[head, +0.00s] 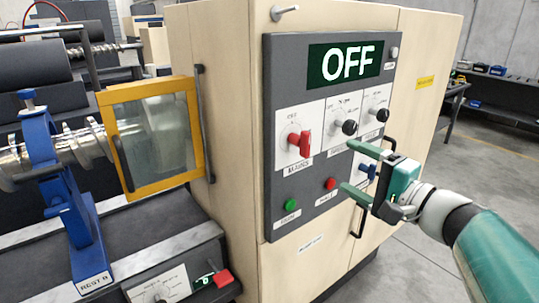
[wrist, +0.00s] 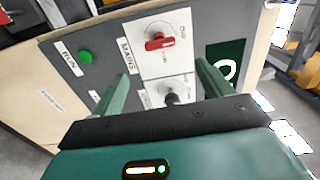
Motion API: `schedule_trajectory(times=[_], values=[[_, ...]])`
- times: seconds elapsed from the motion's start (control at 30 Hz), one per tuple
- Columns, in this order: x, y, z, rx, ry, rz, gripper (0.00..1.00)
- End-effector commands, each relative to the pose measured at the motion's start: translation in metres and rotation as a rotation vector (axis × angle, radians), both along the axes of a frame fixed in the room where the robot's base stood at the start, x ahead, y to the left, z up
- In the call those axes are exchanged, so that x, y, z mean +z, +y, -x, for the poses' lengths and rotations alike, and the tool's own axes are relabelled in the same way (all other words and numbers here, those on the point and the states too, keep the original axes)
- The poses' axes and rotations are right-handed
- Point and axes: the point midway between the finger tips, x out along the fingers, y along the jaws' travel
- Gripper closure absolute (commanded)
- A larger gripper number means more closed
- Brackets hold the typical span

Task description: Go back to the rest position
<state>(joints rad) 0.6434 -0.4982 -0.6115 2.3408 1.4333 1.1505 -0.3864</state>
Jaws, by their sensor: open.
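My gripper (head: 357,170) is open and empty in front of the lower right of the grey control panel (head: 285,215). The display (head: 345,62) reads OFF.
The beige cabinet (head: 225,130) carries the panel, with a green button (head: 291,205) and a red button (head: 330,184). A yellow-framed window (head: 150,135) and a blue rest (head: 62,190) stand left. Open floor (head: 450,165) lies right, with a bench (head: 500,90) behind.

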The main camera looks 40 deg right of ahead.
Motion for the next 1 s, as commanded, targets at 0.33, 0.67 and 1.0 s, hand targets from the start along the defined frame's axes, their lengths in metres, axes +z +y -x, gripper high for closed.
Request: schedule_trajectory(times=[0.33, 0.67, 1.0], values=[[0.0, 0.0, 0.0, 0.0, 0.0, 0.0, 0.22], [-0.045, 0.093, -0.046, 0.28, 0.251, 0.138, 0.22], [-0.142, 0.241, -0.043, 0.735, 0.726, 0.803, 0.22]])
